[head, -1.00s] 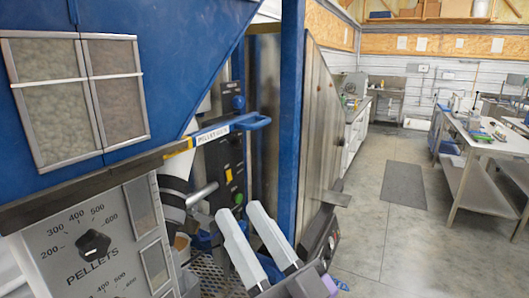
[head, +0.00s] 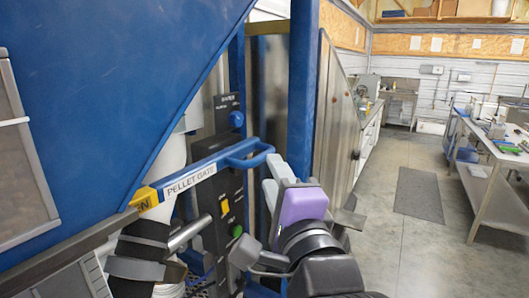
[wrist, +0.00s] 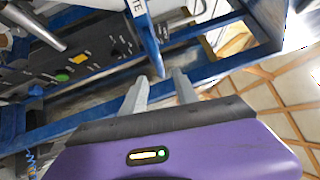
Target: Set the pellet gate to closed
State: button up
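The pellet gate (head: 190,178) is a blue bar with a white PELLET GATE label and a loop handle (head: 255,150) at its right end. A yellow tag (head: 146,199) at its left end shows the letters "EN"; the rest is cut off. My gripper (head: 272,170) is just right of and below the loop, its light grey fingers pointing up. In the wrist view, my gripper (wrist: 160,76) is open, and the end of the blue handle (wrist: 152,55) lies at the gap between the fingertips. I cannot tell whether they touch it.
A dark control panel (head: 226,185) with yellow and green buttons stands behind the bar. A blue post (head: 302,80) rises just behind my gripper. The blue hopper wall (head: 90,90) fills the left. Open floor (head: 400,250) and a workbench (head: 490,160) lie to the right.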

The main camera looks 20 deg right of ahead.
aim_at(264, 156)
jog(key=p+x, duration=0.3)
jog(key=x, duration=0.3)
jog(key=shift+w, duration=0.4)
jog(key=shift+w+d+p, duration=0.15)
jog(key=shift+w+p, duration=0.25)
jog(key=shift+w, duration=0.15)
grip_shut()
dwell(0.7)
